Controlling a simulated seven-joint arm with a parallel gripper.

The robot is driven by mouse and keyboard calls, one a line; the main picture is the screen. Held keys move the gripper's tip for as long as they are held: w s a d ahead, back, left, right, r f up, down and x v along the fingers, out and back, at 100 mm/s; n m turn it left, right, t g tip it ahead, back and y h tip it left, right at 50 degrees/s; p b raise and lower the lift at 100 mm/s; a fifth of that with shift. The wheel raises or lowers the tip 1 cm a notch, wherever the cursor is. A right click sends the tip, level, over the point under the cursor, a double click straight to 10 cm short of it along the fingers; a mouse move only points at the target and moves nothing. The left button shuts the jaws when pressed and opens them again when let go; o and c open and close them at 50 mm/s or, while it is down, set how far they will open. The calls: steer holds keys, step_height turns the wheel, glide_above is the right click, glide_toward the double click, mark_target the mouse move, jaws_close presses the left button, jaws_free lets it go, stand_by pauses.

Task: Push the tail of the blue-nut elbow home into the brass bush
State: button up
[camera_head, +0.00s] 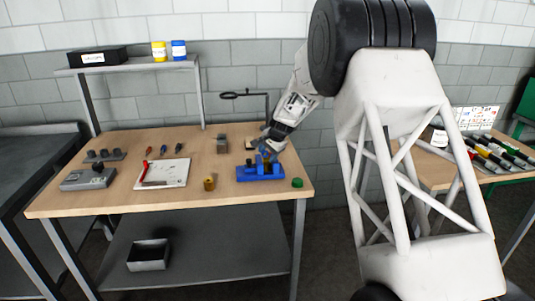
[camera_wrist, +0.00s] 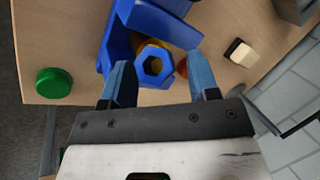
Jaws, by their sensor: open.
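A blue hexagonal nut (camera_wrist: 140,74), open end toward the camera, shows in the wrist view beside a blue holder (camera_wrist: 165,22). The same holder (camera_head: 262,174) sits near the table's front right in the head view. A brass-coloured part (camera_wrist: 150,44) shows partly behind the nut. I cannot tell whether it is the bush or the elbow's body, and the tail is hidden. My gripper (camera_wrist: 159,62) is open, with one blue-grey finger on each side of the nut. Contact with the nut cannot be told. In the head view my gripper (camera_head: 264,146) is just above the holder.
A green cap (camera_head: 297,182) lies right of the holder, and a small brass-coloured cylinder (camera_head: 209,183) stands to its left. A magnifier stand (camera_head: 267,108) rises behind. A white board (camera_head: 163,173) with a red tool and a grey box (camera_head: 88,179) lie farther left.

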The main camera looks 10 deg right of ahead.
steer(key=v, duration=0.7)
steer(key=shift+r, duration=0.3)
stand_by(0.4)
steer(key=s+r+n+h, duration=0.1)
steer(key=s+r+n, duration=0.35)
steer(key=s, duration=1.15)
steer(key=s+r+n+h, duration=0.1)
steer(key=s+r, duration=0.7)
steer(key=s, duration=0.7)
steer(key=s+f+n, duration=0.2)
steer(key=s, duration=1.3)
steer(key=s+d+f+n+h, duration=0.1)
steer(key=s+f+n, duration=0.1)
steer(key=s, duration=1.3)
steer(key=shift+s+d+f+g, duration=0.2)
steer(key=shift+d+f+g, duration=0.1)
steer(key=shift+f+g, duration=0.1)
